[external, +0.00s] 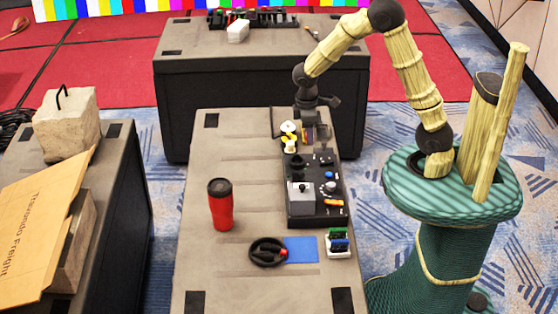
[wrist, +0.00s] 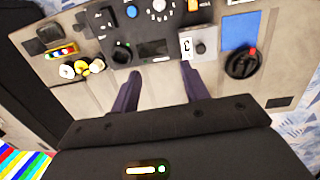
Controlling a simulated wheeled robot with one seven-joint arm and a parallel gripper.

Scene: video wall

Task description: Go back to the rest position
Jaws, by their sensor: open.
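My gripper (wrist: 162,82) is open in the wrist view, its two dark fingers apart with only bare table surface between them. In the external view my arm's dark end (external: 318,103) hangs over the far right part of the grey table (external: 205,150); the fingers are hard to make out there. The gripper appears apart from the black control panel (external: 318,210), which also shows in the wrist view (wrist: 128,57). I cannot tell its exact height above the table.
Yellow and white pieces (wrist: 82,68) sit beside the panel. Another dark case (external: 260,95) stands behind. A stone block (external: 67,122) is at left.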

